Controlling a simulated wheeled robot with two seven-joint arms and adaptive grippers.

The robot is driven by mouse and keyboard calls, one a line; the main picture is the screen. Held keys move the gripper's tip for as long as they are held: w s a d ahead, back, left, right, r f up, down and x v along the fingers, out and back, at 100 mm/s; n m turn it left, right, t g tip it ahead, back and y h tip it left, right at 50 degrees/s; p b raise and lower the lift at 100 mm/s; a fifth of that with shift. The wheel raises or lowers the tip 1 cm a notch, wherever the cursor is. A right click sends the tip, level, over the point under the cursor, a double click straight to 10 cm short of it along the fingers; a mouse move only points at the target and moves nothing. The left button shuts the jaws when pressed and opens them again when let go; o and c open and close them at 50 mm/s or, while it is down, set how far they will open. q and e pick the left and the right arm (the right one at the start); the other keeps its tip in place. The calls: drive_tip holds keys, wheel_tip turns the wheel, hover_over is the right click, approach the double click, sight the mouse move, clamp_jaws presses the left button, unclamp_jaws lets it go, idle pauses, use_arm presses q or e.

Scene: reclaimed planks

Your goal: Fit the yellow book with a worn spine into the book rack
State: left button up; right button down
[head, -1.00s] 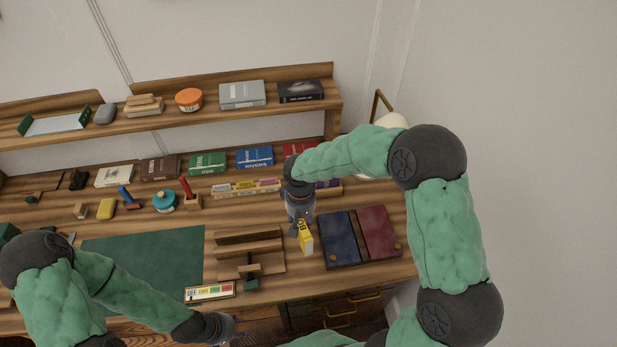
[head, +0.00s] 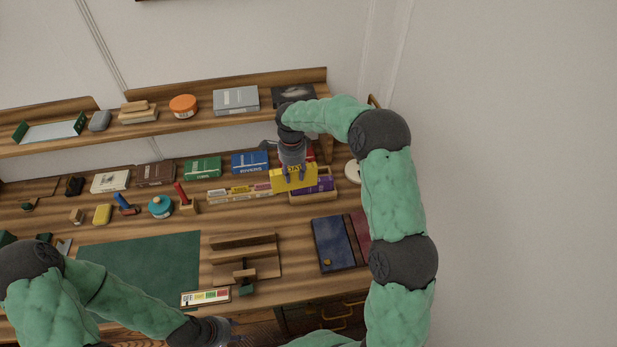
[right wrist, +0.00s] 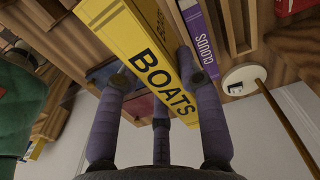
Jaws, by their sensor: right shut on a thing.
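The yellow book (head: 293,179), lettered BOATS in the right wrist view (right wrist: 150,55), is in my right gripper (head: 292,172). The gripper's fingers are shut on it. In the head view the book is in front of the wooden book rack (head: 314,199), overlapping its left part. A purple book (head: 324,185) stands in the rack to its right; it shows as CLOUDS in the right wrist view (right wrist: 197,40). I cannot tell whether the yellow book touches the rack. My left gripper (head: 232,332) is low at the front edge; its finger opening is unclear.
A row of pale books (head: 238,193) lies left of the rack. Blue (head: 249,162) and green (head: 203,168) books lie behind. A wooden stand (head: 245,262) and a blue-and-red folder (head: 333,243) lie in front. The green mat (head: 145,270) is clear.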

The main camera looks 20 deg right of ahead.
drive_tip(key=shift+w+d+r+m, duration=0.1)
drive_tip(key=shift+w+d+m, duration=0.1)
drive_tip(key=shift+m, duration=0.1)
drive_tip(key=shift+w+d, duration=0.15)
drive_tip(key=shift+w, duration=0.1)
drive_tip(key=w+d+f+b, duration=0.1)
drive_tip(key=w+d+f, duration=0.7)
drive_tip(key=shift+w+d+f, duration=0.15)
drive_tip(key=shift+w+d, duration=0.05)
drive_tip(key=f, duration=0.3)
drive_tip(key=w+d+f+b, duration=0.1)
drive_tip(key=shift+w+f, duration=0.1)
drive_tip(key=shift+f, duration=0.25)
drive_tip(key=shift+r, duration=0.1)
